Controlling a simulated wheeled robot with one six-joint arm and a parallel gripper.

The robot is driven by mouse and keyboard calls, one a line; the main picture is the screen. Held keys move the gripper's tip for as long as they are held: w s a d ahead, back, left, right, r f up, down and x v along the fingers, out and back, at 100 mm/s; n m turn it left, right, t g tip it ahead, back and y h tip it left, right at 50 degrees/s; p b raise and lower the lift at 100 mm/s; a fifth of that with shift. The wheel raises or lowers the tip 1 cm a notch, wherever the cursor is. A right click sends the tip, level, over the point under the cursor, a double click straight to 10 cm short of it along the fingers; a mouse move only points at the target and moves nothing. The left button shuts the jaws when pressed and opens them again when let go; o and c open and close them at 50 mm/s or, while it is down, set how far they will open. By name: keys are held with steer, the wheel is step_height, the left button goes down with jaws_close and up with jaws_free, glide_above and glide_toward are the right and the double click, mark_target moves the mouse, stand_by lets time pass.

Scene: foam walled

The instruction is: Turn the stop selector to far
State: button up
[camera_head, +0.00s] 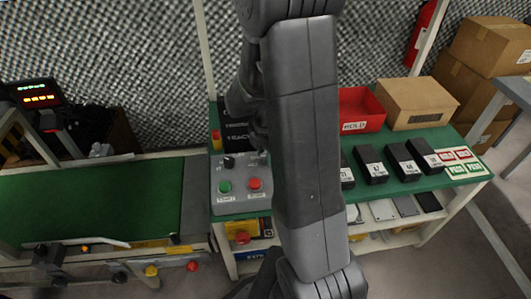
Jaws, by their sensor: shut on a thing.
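The grey control box (226,205) stands on the left end of the green-topped table. It has a green button (224,186), a red button (254,184) and a black selector knob (228,162) at its upper left. My gripper (259,146) is small and dark, partly hidden by my arm, and comes down at the upper right of the box. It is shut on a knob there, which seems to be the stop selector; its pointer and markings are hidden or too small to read.
A red bin (361,108) and a cardboard box (416,103) stand at the table's back. Several black labelled boxes (371,165) sit in front of them. A green conveyor belt (95,205) lies left. My arm covers the table's middle left.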

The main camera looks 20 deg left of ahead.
stand_by(0.3)
steer(key=o, duration=1)
steer(key=shift+c, duration=0.2)
step_height(320, 180, up, 14)
steer(key=p, duration=0.2)
steer(key=shift+d, duration=0.15)
steer(key=shift+f, duration=0.15)
step_height(320, 180, down, 14)
steer(key=shift+r+b, duration=0.1)
steer(key=shift+b, duration=0.9)
steer(key=shift+r, duration=0.1)
